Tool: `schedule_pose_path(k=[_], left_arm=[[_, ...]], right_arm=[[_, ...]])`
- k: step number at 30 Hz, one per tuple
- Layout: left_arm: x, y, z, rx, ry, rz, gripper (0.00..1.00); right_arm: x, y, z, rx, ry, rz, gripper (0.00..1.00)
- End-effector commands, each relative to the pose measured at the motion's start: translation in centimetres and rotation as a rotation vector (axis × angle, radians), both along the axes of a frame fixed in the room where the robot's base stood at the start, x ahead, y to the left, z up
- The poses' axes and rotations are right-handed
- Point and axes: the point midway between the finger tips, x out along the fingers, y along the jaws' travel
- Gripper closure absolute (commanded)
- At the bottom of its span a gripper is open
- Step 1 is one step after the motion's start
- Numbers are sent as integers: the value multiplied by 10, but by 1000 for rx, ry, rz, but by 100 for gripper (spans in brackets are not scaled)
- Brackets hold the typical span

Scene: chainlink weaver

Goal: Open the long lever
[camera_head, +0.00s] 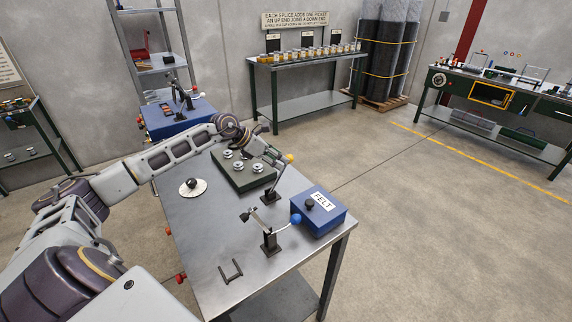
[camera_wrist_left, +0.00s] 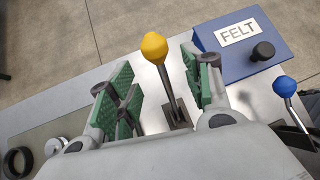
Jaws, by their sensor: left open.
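Two levers stand on the metal table (camera_head: 200,235). One has a yellow knob (camera_head: 289,158) and a dark base (camera_head: 268,198). The other has a blue knob (camera_head: 296,219) and a dark base (camera_head: 270,244). I cannot tell for sure which is the long one. My left gripper (camera_head: 277,160) is at the yellow-knobbed lever. In the left wrist view its green-padded fingers (camera_wrist_left: 162,85) are spread, and the yellow knob (camera_wrist_left: 154,47) and its rod stand between them, apparently untouched. The blue knob (camera_wrist_left: 285,87) is to the right, outside the fingers. My right gripper is not in view.
A blue box labelled FELT (camera_head: 325,218) with a black knob stands close right of the levers. A dark green tray (camera_head: 238,182) with several metal pieces, a white disc (camera_head: 193,187) and a dark U-shaped handle (camera_head: 230,271) are on the table. The table's front left is mostly clear.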

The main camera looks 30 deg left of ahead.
Motion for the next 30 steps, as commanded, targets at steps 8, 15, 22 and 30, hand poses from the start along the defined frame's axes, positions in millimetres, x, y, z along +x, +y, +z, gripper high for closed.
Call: schedule_pose_path(k=[8, 15, 22, 30], left_arm=[[12, -10, -14, -2, -1, 0, 50], [22, -17, -27, -2, -1, 0, 50], [28, -22, -34, -1, -1, 0, 50], [29, -23, -36, 1, -1, 0, 50]], right_arm=[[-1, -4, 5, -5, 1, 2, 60], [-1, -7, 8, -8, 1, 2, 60], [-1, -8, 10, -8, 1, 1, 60], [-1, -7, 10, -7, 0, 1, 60]])
